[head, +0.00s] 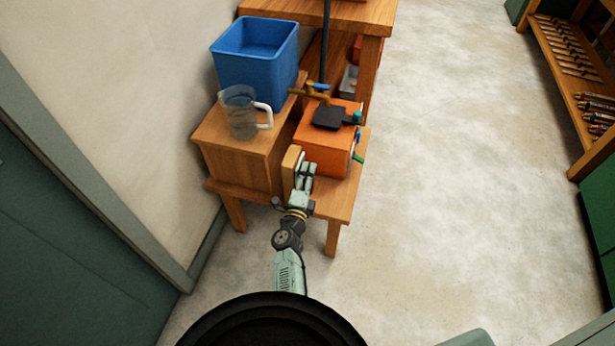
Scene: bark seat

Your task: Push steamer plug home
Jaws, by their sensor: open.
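The orange steamer (318,158) sits on a low wooden bench (341,198). A black piece (329,118) is on its top, with a green-tipped part beside it. Small blue and green parts stick out from its right side; I cannot tell whether one of them is the plug or how it sits. My gripper (304,172) is open at the steamer's near-left corner, beside an upright wooden piece (290,165). Its fingers are small here, and I cannot tell whether they touch anything.
A clear jug (241,113) with a white handle stands on a wooden box (222,148), left of the steamer. A blue bin (250,72) is behind it. A brass tap (309,89) and dark upright pipe rise behind the steamer. The floor (440,180) to the right is clear.

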